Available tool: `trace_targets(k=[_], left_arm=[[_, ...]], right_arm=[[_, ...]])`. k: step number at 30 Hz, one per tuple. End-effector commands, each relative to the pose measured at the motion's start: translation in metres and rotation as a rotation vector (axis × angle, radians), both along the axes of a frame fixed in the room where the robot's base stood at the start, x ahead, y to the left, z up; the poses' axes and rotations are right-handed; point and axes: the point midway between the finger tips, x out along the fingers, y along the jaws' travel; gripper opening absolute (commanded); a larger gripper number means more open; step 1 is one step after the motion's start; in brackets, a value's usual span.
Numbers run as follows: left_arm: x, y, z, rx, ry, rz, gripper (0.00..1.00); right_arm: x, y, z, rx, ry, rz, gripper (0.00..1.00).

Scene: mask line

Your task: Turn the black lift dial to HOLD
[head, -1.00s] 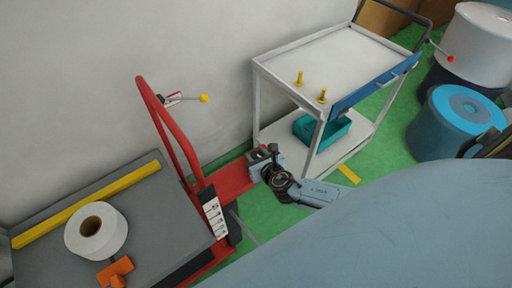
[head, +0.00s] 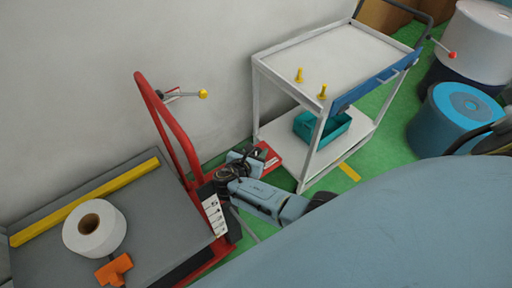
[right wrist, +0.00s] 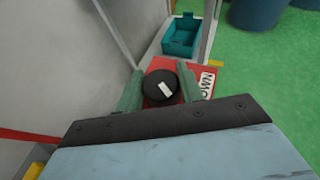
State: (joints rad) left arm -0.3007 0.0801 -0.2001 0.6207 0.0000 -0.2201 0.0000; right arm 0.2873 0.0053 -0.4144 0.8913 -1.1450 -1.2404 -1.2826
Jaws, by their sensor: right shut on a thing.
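The black round dial (right wrist: 161,84) shows in the right wrist view, set on a red surface (right wrist: 199,70). A short white mark on its face runs slantwise toward the lower right. My right gripper (right wrist: 160,77) has one finger on each side of the dial and is shut on it. A white label (right wrist: 208,82) beside the right finger reads "OWN", its start hidden by the finger. In the head view my right gripper (head: 257,154) is at the red plate, and it hides the dial there. No HOLD label is readable. My left gripper is not in view.
A white cart (head: 285,52) with a teal bin (head: 335,128) stands just right of the gripper. A red-framed platform (head: 160,215) with a white roll (head: 110,235) is at left. The wall is close behind.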

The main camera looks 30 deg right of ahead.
Motion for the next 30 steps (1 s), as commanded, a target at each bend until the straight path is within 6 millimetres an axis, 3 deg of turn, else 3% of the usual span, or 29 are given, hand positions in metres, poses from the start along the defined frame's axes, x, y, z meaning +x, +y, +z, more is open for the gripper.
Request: trace_targets(k=[10, 27, 28, 30], left_arm=[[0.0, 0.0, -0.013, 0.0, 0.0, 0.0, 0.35], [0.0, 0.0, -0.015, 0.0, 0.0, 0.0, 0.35], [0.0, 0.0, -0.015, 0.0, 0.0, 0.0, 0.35], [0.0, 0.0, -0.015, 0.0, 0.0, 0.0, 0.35]], right_arm=[[0.0, 0.0, -0.001, -0.001, -0.001, -0.154, 0.14], [0.0, -0.001, 0.0, -0.001, 0.0, -0.186, 0.14], [0.0, -0.001, 0.0, -0.001, -0.001, -0.185, 0.38], [0.0, -0.001, 0.0, -0.001, -0.001, -0.185, 0.48]])
